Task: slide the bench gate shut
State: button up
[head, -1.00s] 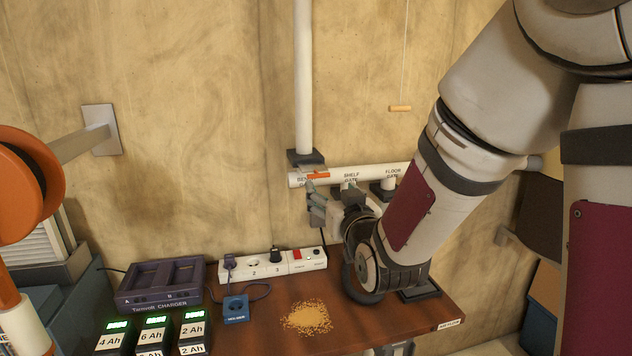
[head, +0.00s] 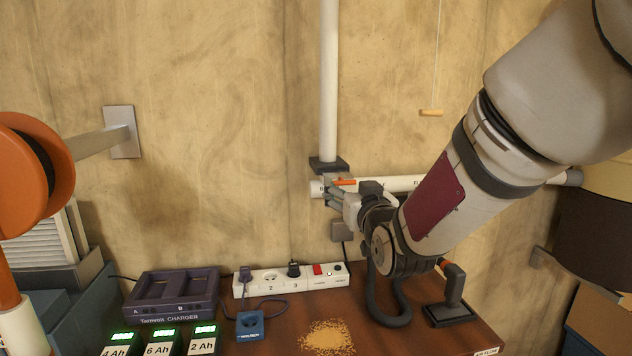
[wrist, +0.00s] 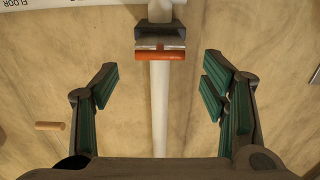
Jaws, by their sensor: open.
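The bench gate (head: 327,165) is a dark block at the foot of the vertical white pipe, with an orange handle bar (head: 345,182). In the wrist view the orange bar (wrist: 160,55) lies across the picture below the dark gate block (wrist: 160,34). My gripper (head: 333,190) is open at the gate. In the wrist view its green-padded fingers (wrist: 160,70) stand wide apart, left and right of the bar, with visible gaps to it. The gate's label is mostly hidden behind my gripper in the head view.
A horizontal white pipe (head: 398,184) runs along the wall behind my arm. A wooden pull handle (head: 431,112) hangs on a cord. Below are a power strip (head: 300,279), a charger (head: 170,296), a sawdust pile (head: 327,338) and a black stand (head: 450,312).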

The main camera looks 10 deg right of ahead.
aim_at(344, 181)
jog(key=shift+w, duration=2.75)
jog(key=shift+c, duration=0.6)
grip_shut()
jog(key=w+b, duration=0.3)
jog(key=w, duration=0.1)
jog(key=shift+w+f, duration=0.15)
jog(key=shift+w, duration=0.2)
jog(key=shift+w+b, duration=0.4)
jog(key=shift+w, duration=0.1)
jog(key=shift+r, duration=0.25)
jog(key=shift+o, duration=0.6)
grip_release()
jog(key=shift+w, duration=0.1)
